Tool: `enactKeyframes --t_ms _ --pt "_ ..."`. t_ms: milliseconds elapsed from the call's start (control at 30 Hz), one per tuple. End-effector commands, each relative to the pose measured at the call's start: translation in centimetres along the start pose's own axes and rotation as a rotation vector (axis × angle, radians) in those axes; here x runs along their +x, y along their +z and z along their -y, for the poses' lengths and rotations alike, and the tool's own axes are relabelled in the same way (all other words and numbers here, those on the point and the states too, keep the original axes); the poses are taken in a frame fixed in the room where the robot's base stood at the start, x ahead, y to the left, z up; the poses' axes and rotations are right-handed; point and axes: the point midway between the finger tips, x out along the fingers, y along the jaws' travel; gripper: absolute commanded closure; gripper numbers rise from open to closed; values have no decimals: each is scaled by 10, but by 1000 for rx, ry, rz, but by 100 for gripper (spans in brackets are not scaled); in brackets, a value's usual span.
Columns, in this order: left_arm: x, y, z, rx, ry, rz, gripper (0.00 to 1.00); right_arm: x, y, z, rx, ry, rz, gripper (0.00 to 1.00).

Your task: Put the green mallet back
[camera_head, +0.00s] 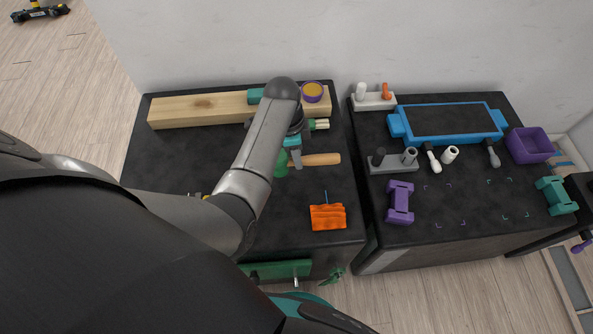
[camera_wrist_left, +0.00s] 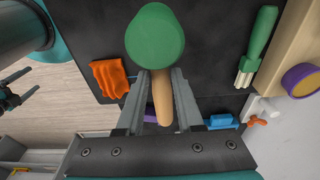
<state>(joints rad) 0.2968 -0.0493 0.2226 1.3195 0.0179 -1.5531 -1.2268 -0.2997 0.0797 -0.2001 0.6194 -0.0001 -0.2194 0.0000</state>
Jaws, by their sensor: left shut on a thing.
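The green mallet has a round green head (camera_wrist_left: 155,45) and a pale wooden handle (camera_head: 320,159). My left gripper (camera_head: 295,158) is shut on the handle just beside the head, above the left dark table (camera_head: 190,160). In the wrist view, its two grey fingers (camera_wrist_left: 158,100) stand on either side of the handle. My arm hides part of the head in the head view. What looks like my right gripper (camera_wrist_left: 18,88) shows small at the left edge of the wrist view, its fingers apart and empty.
A wooden beam (camera_head: 195,108) and a purple-orange roll (camera_head: 313,92) lie at the back. A green-handled brush (camera_wrist_left: 258,45) lies near them. An orange cloth (camera_head: 328,217) lies at the front.

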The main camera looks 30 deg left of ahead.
Motion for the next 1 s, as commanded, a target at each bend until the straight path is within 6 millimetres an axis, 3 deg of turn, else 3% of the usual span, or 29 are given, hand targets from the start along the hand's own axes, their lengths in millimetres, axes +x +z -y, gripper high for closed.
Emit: enactKeyframes --t_ms 33,267,500,733,900,933,1000 --pt "13 1 0 1 -1 -1 100 8 1 0 0 0 0 0" --pt "31 4 2 0 -4 0 100 15 1 0 1 0 -1 0" --pt "65 8 1 1 -3 -1 100 33 0 -2 5 3 -7 0" --pt "69 9 2 1 -6 -1 100 34 -13 -21 3 28 -30 0" --pt "70 9 2 1 -5 -1 100 34 -18 -23 4 31 -37 0" --pt "71 10 1 1 -3 0 63 35 -18 -23 4 31 -37 0" --pt "71 10 1 0 -3 0 55 34 -18 -23 4 30 -36 0"
